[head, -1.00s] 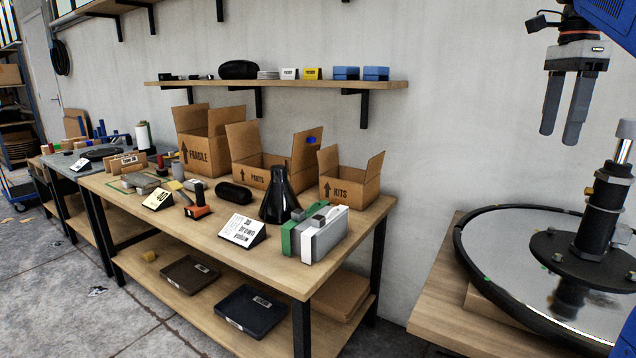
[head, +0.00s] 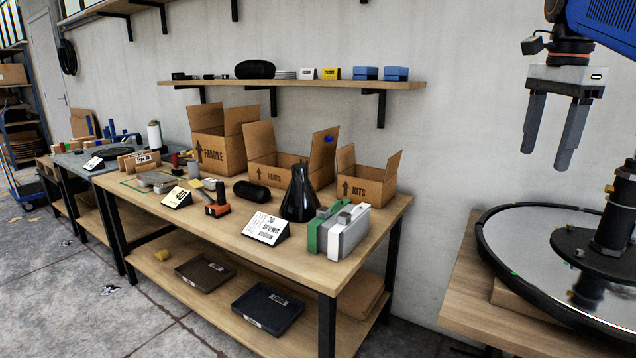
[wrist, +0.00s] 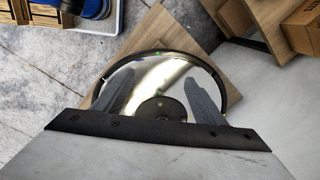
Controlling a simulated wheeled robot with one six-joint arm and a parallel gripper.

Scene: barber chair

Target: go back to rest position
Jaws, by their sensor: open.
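My gripper (head: 556,132) hangs at the upper right of the head view, fingers pointing down. Its two grey fingers are apart, with nothing between them. It is above and a little behind a round disc with a shiny top and black rim (head: 490,240) on a wooden table. In the wrist view the disc (wrist: 150,75) lies below my fingers (wrist: 160,95), with open air between. A black post with a round flange (head: 610,225) stands on the disc.
A wooden workbench (head: 300,262) at the left carries open cardboard boxes (head: 375,180), a black cone (head: 299,195) and a green-and-white case (head: 345,235). A wall shelf (head: 300,85) runs above it.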

